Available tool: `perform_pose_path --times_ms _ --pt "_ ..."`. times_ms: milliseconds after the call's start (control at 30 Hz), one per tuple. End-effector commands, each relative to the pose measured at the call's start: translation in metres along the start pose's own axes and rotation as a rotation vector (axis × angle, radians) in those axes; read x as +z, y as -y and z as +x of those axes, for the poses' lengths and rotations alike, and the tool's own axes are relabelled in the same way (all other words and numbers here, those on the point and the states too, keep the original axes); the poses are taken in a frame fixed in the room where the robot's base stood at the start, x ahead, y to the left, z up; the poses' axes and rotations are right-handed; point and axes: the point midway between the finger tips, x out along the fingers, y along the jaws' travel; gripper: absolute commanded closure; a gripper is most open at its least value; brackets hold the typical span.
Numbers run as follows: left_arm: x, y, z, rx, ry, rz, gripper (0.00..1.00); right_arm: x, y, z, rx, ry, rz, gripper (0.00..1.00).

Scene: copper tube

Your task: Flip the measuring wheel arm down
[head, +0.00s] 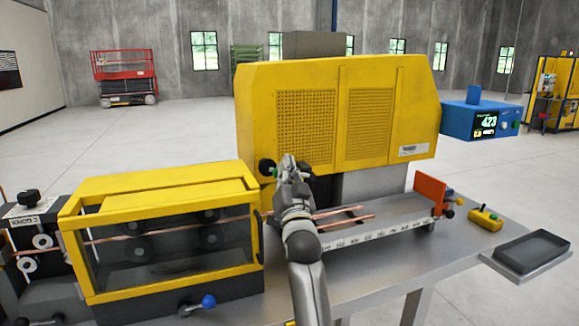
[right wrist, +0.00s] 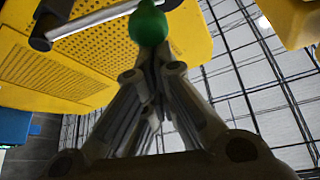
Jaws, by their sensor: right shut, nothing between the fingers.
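My right gripper (head: 289,163) reaches up from the bottom centre to the front of the yellow machine housing (head: 255,115). Its fingers are shut and hold nothing. In the right wrist view its fingertips (right wrist: 150,45) are together just at a green rounded knob (right wrist: 148,20); I cannot tell whether they touch it. A metal bar with a black end (right wrist: 80,25) lies beside the knob. In the head view a black round knob (head: 267,167) sits just left of the gripper. I cannot make out the measuring wheel arm for certain; my gripper hides part of that area. My left gripper is not in view.
A yellow-framed glass enclosure (head: 160,235) stands left, with a copper tube (head: 330,212) running out rightward above a white ruler (head: 370,231). An orange plate (head: 430,192) stands at the ruler's right end. A blue display (head: 480,120) and dark tray (head: 535,250) are at right.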

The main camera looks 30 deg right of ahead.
Motion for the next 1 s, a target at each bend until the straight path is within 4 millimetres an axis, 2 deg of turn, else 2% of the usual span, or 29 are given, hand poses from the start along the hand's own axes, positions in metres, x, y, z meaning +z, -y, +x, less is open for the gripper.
perform_pose_path --times_ms 400,800,1000 --pt "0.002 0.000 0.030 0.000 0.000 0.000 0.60 0.038 -0.002 -0.020 -0.156 0.002 -0.303 1.00" --pt "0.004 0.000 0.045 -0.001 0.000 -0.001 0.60 0.070 -0.014 -0.037 -0.316 0.002 -0.605 1.00" --pt "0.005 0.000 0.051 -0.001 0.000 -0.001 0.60 0.081 -0.020 -0.042 -0.355 0.003 -0.676 1.00"
